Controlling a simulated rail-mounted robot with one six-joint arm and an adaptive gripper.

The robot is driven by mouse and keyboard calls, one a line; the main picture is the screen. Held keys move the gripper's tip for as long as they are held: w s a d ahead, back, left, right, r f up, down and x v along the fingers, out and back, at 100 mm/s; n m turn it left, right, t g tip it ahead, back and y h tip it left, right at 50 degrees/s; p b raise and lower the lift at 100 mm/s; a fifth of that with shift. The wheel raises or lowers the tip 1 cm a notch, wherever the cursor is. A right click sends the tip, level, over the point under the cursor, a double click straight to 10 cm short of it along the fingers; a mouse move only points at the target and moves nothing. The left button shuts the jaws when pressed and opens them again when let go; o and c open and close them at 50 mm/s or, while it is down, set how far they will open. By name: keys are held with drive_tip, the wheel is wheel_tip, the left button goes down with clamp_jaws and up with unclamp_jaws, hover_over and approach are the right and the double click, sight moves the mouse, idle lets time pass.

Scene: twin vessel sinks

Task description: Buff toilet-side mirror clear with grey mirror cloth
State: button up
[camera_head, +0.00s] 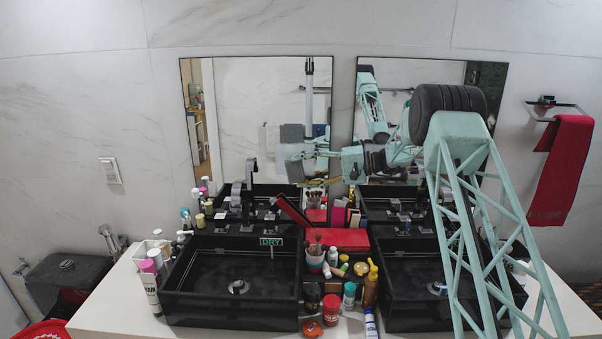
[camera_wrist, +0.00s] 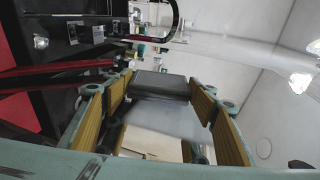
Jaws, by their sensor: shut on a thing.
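The toilet-side mirror (camera_head: 245,95) is the left one of two on the marble wall, above the left black sink. It reflects pale wall and a doorway. My gripper (camera_head: 303,150) reaches in from the right at this mirror's lower right part. It is shut on the grey mirror cloth (camera_head: 292,133), which looks like a flat grey pad. In the wrist view the cloth (camera_wrist: 160,86) sits between the yellow-padded fingers of my gripper (camera_wrist: 162,92). The cloth is at or very close to the glass; I cannot tell whether it touches.
The left black sink (camera_head: 190,306) carries a "DRY" sign (camera_head: 271,242). The right mirror (camera_head: 435,72) is partly behind my arm. Bottles, brushes and a red box (camera_head: 338,239) crowd the counter between the sinks. A dark toilet tank (camera_head: 70,275) stands far left; a red towel (camera_head: 562,170) hangs right.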

sight(321, 165)
drive_tip(key=shift+d, duration=0.1)
drive_tip(key=shift+d+b, duration=0.45)
drive_tip(key=shift+d, duration=0.55)
drive_tip(key=shift+w+d+r, duration=0.1)
drive_tip(key=shift+d+r, duration=0.05)
drive_tip(key=shift+d, duration=0.85)
drive_tip(key=shift+d+b, duration=0.65)
drive_tip(key=shift+d, duration=1.3)
wheel_tip(321, 165, up, 2)
drive_tip(key=shift+a+r, duration=0.1)
drive_tip(key=shift+r, duration=0.1)
drive_tip(key=shift+s+a+f, duration=0.1)
drive_tip(key=shift+s+a, duration=0.1)
drive_tip(key=shift+a, duration=0.15)
